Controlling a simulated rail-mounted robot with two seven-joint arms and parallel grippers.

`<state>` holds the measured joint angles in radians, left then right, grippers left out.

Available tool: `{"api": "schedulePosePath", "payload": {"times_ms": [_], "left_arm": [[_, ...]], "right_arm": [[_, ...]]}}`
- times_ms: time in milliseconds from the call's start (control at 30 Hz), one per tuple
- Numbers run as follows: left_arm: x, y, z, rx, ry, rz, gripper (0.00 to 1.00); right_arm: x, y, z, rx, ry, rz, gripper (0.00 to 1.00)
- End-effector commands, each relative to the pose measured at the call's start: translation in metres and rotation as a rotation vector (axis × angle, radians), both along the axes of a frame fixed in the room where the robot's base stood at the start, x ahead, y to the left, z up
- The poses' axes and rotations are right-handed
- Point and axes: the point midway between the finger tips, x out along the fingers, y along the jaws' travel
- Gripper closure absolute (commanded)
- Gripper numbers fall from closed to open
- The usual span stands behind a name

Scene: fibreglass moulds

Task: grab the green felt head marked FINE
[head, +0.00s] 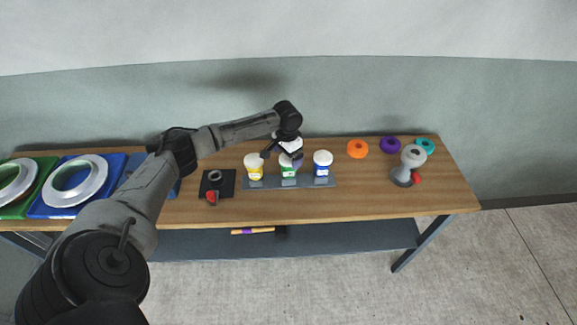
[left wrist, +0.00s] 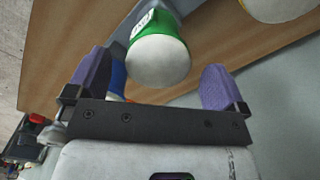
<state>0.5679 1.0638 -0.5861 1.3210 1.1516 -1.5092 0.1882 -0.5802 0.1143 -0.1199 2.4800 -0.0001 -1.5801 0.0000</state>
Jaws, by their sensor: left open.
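The green felt head (head: 289,170), with a white domed top and a white label, stands in the middle of a grey rack (head: 262,184) on the bench. The label's lettering is too small to read surely. My left gripper (head: 289,156) is above and at this head, partly hiding its top. In the left wrist view, the green head (left wrist: 158,42) shows between the two purple finger pads of my open gripper (left wrist: 157,68). I cannot tell whether either pad touches it. My right gripper is not in view.
A yellow head (head: 254,171) and a blue head (head: 322,168) stand close on either side. A black stand (head: 217,184) is to the left.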

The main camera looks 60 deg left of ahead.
Motion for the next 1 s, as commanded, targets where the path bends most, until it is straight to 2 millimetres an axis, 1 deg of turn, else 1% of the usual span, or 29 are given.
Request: {"api": "schedulePosePath", "payload": {"times_ms": [300,400,567,667,1000], "left_arm": [[0.001,-0.001,-0.040,0.000,0.001,0.000,0.02],[0.001,0.000,-0.045,0.001,0.000,0.000,0.02],[0.001,0.000,-0.045,0.001,0.000,-0.001,0.02],[0.001,0.000,-0.045,0.001,0.000,-0.001,0.09],[0.001,0.000,-0.044,0.001,-0.001,0.000,0.42]], "right_arm": [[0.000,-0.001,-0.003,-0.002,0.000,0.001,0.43],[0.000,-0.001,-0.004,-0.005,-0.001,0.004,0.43],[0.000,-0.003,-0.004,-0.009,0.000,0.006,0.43],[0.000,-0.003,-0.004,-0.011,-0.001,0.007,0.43],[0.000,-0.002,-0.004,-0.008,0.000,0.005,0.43]]}}
